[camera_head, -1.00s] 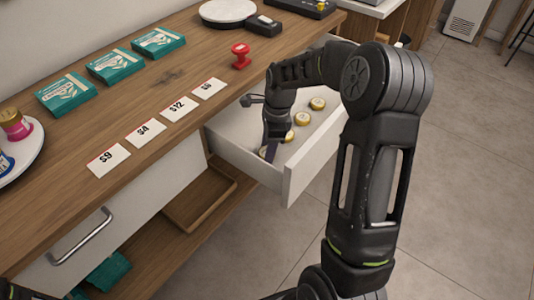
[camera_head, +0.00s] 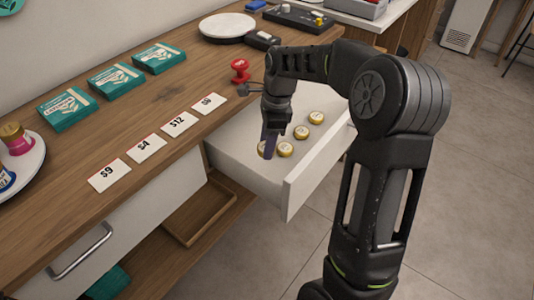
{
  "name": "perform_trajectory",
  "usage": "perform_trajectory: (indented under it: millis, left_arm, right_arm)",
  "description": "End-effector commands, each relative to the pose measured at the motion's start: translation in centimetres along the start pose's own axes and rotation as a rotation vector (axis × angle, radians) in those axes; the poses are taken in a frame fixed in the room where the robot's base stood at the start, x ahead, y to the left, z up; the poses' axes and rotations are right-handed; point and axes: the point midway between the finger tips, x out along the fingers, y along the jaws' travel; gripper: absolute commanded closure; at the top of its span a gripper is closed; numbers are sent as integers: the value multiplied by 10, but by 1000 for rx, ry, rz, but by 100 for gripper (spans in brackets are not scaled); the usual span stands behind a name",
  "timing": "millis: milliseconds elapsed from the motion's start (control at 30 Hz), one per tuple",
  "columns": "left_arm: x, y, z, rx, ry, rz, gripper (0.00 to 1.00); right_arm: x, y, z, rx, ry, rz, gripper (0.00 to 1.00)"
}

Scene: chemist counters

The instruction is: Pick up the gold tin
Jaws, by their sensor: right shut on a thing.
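Several small gold tins with pale tops sit in the open white drawer (camera_head: 240,163). Three stand free in a slanting row: one far (camera_head: 316,117), one in the middle (camera_head: 301,132) and one nearer (camera_head: 285,149). My right gripper (camera_head: 268,150) points down over the drawer's left part and is shut on another gold tin (camera_head: 262,148), left of the nearest free one. The fingers partly hide this held tin, which appears a little above the drawer floor. My left gripper is not in view.
The drawer's front panel (camera_head: 318,167) stands out over the floor. On the wooden counter (camera_head: 150,95) are price cards (camera_head: 146,148), teal boxes (camera_head: 116,80), a red stamp (camera_head: 240,70) and a round white plate (camera_head: 228,25).

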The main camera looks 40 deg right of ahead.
Motion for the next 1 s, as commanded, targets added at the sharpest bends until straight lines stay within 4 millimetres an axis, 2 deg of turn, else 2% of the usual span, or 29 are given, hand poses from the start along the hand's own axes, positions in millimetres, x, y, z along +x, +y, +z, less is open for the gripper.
perform_trajectory:
  millis: [33,167,833,1000]
  left_arm:
    - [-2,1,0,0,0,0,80]
    - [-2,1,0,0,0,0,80]
    - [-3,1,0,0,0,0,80]
    - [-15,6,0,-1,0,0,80]
  right_arm:
    - [-9,0,2,-1,-1,-2,93]
    - [-19,0,3,0,0,0,93]
    - [-21,0,3,0,0,1,93]
    - [-39,0,6,-3,0,-1,93]
